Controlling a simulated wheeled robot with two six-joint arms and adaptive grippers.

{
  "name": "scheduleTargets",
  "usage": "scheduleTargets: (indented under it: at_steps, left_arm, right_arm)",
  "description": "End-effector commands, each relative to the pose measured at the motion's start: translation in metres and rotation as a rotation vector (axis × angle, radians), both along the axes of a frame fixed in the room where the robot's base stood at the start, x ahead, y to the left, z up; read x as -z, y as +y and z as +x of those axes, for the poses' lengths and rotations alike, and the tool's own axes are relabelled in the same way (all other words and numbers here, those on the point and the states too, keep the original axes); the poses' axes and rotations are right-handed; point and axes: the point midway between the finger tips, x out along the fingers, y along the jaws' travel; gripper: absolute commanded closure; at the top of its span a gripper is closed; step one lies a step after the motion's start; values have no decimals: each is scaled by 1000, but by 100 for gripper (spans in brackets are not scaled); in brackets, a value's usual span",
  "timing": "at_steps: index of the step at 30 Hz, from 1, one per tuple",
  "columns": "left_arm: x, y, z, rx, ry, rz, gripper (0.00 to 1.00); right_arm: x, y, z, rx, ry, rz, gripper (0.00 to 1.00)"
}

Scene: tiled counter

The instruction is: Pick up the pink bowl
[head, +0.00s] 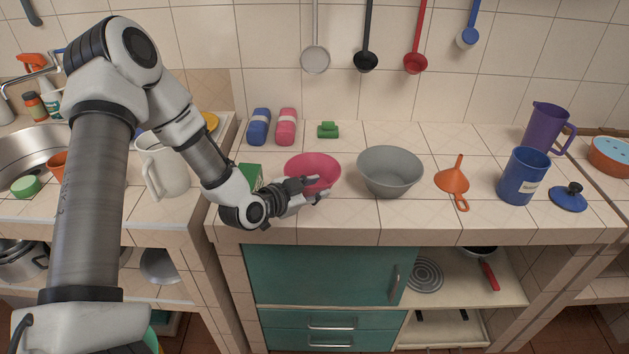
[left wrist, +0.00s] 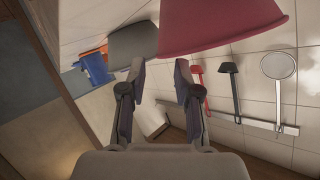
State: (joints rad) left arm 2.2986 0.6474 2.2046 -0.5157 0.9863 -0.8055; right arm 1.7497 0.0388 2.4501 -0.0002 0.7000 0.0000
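The pink bowl (head: 312,166) stands upright on the tiled counter, left of a grey bowl (head: 390,172). My left gripper (head: 318,188) is in front of the pink bowl's near side, its fingers pointing right and overlapping the bowl in the head view. In the left wrist view, the two fingers are apart with nothing held between them. There the pink bowl (left wrist: 215,25) fills the upper right, its rim close to one fingertip; I cannot tell whether they touch. The grey bowl (left wrist: 133,45) shows beyond the fingertips. My right gripper is not in view.
An orange funnel (head: 453,180), a blue canister (head: 522,176) and a purple jug (head: 546,128) stand to the right. A green box (head: 250,174) is left of the pink bowl. Ladles hang on the wall.

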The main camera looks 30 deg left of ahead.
Motion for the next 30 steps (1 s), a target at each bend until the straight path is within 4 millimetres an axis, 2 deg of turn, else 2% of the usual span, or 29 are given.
scheduleTargets:
  at_steps: [4,8,12,18,19,21,30]
  left_arm:
    - [6,0,6,1,4,3,68]
    - [21,1,26,3,5,4,68]
    - [28,-2,43,1,5,1,68]
    - [28,-2,45,0,4,-2,68]
    - [28,-2,45,0,4,-2,75]
    - [28,-2,45,0,4,-2,100]
    - [28,-2,45,-1,4,-2,100]
  right_arm:
    - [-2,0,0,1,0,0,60]
    - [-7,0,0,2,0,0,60]
    - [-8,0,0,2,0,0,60]
    - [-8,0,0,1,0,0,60]
    - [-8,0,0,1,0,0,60]
    - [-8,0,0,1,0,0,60]
    - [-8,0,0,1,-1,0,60]
